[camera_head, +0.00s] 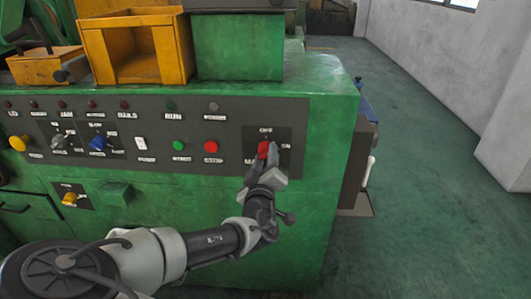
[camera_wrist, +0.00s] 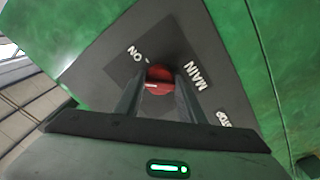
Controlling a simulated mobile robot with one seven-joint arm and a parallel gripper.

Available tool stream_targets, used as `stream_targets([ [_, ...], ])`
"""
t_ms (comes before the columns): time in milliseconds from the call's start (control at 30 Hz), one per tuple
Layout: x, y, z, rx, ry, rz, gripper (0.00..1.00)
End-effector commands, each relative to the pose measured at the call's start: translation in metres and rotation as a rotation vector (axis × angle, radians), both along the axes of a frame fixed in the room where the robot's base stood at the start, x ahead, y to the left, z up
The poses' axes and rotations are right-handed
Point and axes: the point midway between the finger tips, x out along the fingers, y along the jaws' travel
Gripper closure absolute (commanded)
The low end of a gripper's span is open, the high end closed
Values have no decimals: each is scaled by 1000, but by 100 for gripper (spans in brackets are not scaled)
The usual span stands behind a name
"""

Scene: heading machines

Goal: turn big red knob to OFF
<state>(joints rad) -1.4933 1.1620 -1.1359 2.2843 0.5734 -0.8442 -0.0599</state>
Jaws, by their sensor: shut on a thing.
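The big red knob (camera_head: 264,149) sits on a dark square plate (camera_head: 284,134) at the right end of the green machine's control panel. "OFF" is lettered above it, "ON" to its right, and "MAIN" is partly hidden at its left. My gripper (camera_head: 264,160) reaches it from below and is shut on the knob. In the wrist view the red knob (camera_wrist: 160,79) lies between the two dark fingers (camera_wrist: 160,90), with a pale mark on its face. The exact way the knob points is hard to tell.
A red button (camera_head: 211,147), a green button (camera_head: 179,146) and a white switch (camera_head: 141,143) lie left of the knob. An orange box (camera_head: 135,68) and a green box (camera_head: 238,50) stand on the machine. Open floor (camera_head: 440,200) lies to the right.

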Motion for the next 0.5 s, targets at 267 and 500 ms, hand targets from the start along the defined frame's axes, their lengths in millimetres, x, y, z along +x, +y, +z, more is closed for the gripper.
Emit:
stream_targets([
  [267, 0, -1, 1, -265, 11, -1, 87],
  [500, 0, -1, 2, -480, 18, 0, 87],
])
